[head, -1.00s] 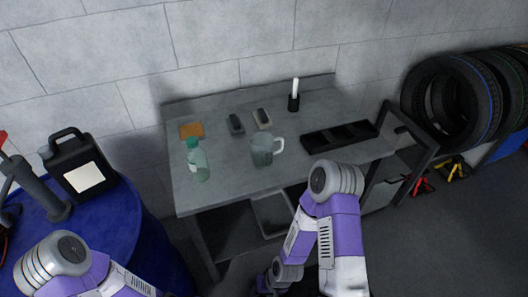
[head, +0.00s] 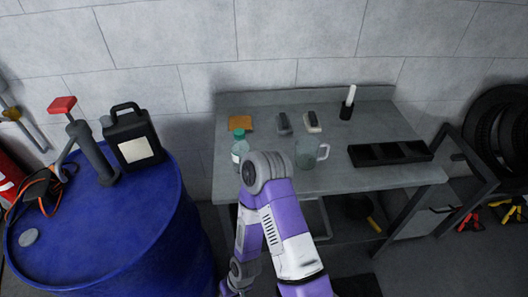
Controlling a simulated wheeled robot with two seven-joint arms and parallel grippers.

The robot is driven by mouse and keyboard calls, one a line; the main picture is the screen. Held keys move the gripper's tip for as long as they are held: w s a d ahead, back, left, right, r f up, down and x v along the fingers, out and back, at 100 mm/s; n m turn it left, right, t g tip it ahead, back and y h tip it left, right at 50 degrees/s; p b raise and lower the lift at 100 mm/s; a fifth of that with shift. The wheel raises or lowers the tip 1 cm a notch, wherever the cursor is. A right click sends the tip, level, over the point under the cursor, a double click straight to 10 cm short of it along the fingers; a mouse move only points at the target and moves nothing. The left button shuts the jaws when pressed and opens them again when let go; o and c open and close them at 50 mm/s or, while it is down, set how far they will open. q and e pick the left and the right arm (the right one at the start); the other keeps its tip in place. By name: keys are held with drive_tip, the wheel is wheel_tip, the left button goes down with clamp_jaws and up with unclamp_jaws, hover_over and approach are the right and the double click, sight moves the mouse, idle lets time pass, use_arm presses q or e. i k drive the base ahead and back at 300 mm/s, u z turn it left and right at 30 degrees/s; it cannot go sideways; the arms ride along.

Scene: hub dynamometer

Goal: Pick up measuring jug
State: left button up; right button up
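The measuring jug (head: 308,153) is see-through with a pale handle on its right side. It stands upright on the grey workbench (head: 375,178), near the middle of the top. One of my purple and white arms rises in front of the bench, its elbow just left of the jug in the picture. The jug's body and handle show almost wholly. Neither of my grippers can be seen.
A green-capped bottle (head: 240,148) stands left of the jug, partly behind my arm. An orange sponge-like block (head: 240,122), two small dark-topped blocks and a black cup (head: 346,110) are behind. A black tray (head: 390,154) lies right. A blue drum (head: 110,225) stands left.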

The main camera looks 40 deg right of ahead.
sight(307, 147)
drive_tip(key=u, duration=0.2)
drive_tip(key=k, duration=0.75)
drive_tip(key=z, duration=0.8)
drive_tip(key=i, duration=0.4)
drive_tip(key=z, duration=0.1)
